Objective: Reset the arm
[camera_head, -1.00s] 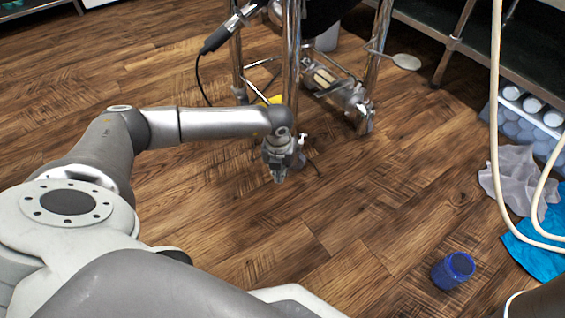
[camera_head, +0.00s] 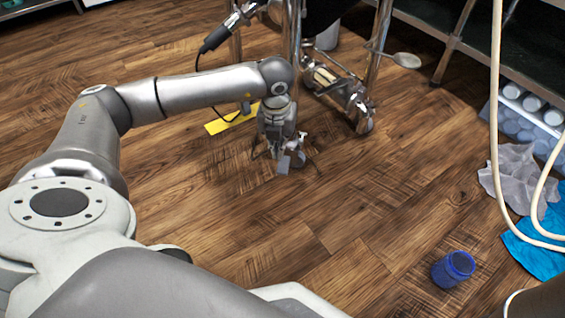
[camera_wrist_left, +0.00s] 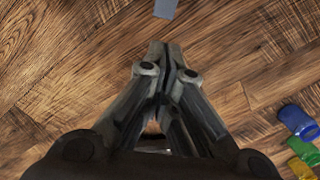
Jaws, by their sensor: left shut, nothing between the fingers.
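My left arm (camera_head: 190,93) comes in from the left in the head view and bends down at the wrist. My left gripper (camera_head: 287,163) points down over the wooden floor, in front of the metal stand's legs. In the left wrist view its two fingers (camera_wrist_left: 172,50) are together at the tips, with nothing between them. My right gripper does not show in either view.
A metal-legged stand (camera_head: 384,30) is behind the gripper. A yellow strip (camera_head: 230,119) lies on the floor. A blue jar (camera_head: 453,269), crumpled grey cloth (camera_head: 515,177), blue cloth (camera_head: 540,250) and pale hose (camera_head: 494,100) are at right. Mid-floor is clear.

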